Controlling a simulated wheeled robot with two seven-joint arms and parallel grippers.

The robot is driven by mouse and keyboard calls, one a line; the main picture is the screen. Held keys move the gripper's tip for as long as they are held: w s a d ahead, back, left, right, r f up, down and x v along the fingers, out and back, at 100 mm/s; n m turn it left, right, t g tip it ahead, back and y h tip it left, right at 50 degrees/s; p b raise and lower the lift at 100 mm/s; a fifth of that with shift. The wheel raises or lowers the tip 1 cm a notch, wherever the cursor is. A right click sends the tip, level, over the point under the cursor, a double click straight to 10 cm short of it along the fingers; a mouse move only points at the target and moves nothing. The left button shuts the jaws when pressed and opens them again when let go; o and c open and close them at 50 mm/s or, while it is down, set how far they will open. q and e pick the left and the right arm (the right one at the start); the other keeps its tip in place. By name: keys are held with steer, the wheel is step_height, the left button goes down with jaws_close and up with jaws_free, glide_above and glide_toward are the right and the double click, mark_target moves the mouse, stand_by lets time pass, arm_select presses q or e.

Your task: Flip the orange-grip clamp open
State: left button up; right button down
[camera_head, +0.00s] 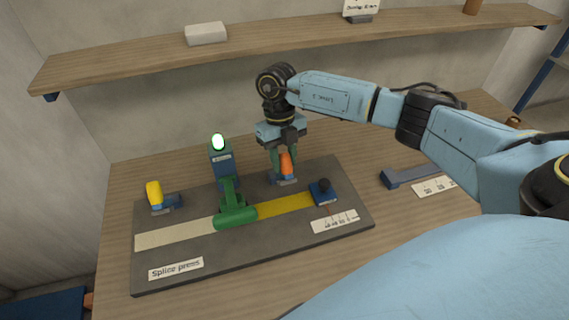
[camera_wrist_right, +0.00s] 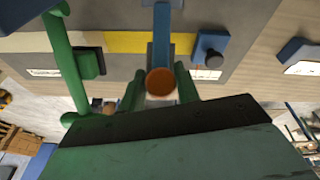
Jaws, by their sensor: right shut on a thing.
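The orange-grip clamp (camera_head: 287,163) stands upright at the back right of the grey splice press board (camera_head: 200,257). My right gripper (camera_head: 284,160) comes down on it from above and is shut on its orange grip. In the right wrist view the round end of the orange grip (camera_wrist_right: 161,82) sits between the two green fingers (camera_wrist_right: 158,88), with the clamp's blue arm (camera_wrist_right: 161,35) beyond it. The fingers partly hide the clamp in the head view. My left gripper is not in view.
A yellow-grip clamp (camera_head: 154,194) stands at the board's left. A green press (camera_head: 232,208) crosses the cream and yellow tape (camera_head: 285,205) mid-board. A blue block with a black knob (camera_head: 323,191) sits at right. A shelf (camera_head: 300,47) runs behind my arm.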

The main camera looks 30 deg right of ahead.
steer(key=shift+w+d, duration=0.15)
steer(key=c, duration=1.4)
jaws_free()
steer(key=o, duration=0.3)
steer(key=shift+w+f, duration=0.1)
steer(key=b+v, duration=0.1)
steer(key=v, duration=0.6)
steer(key=shift+r, duration=0.3)
